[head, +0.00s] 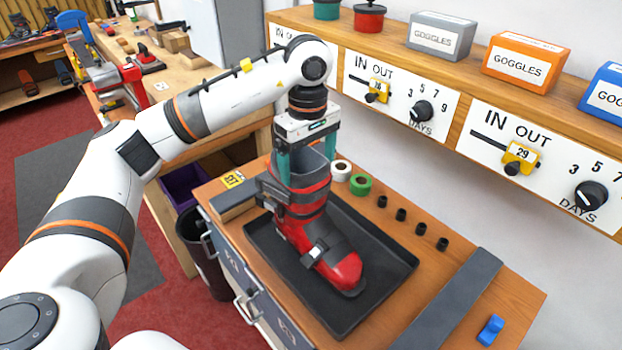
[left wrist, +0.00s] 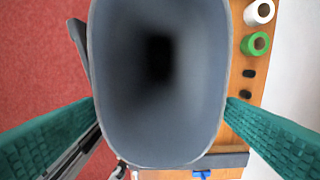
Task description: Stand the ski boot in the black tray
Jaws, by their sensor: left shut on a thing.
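The red and grey ski boot (head: 308,220) is upright in the black tray (head: 358,313), its toe pointing to the lower right. In the head view its sole appears to be on or just above the tray floor; I cannot tell which. My left gripper (head: 307,150) comes from above and is shut on the boot's grey cuff, one green finger on each side. In the left wrist view the boot's open top (left wrist: 158,85) fills the middle between the green fingers. My right gripper is not in view.
White tape (head: 341,170) and green tape (head: 360,185) lie behind the tray, with several small black cylinders (head: 401,214) to their right. A grey strip (head: 450,300) and a blue piece (head: 490,330) lie at the right. A wooden shelf with dials (head: 423,110) runs along the wall.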

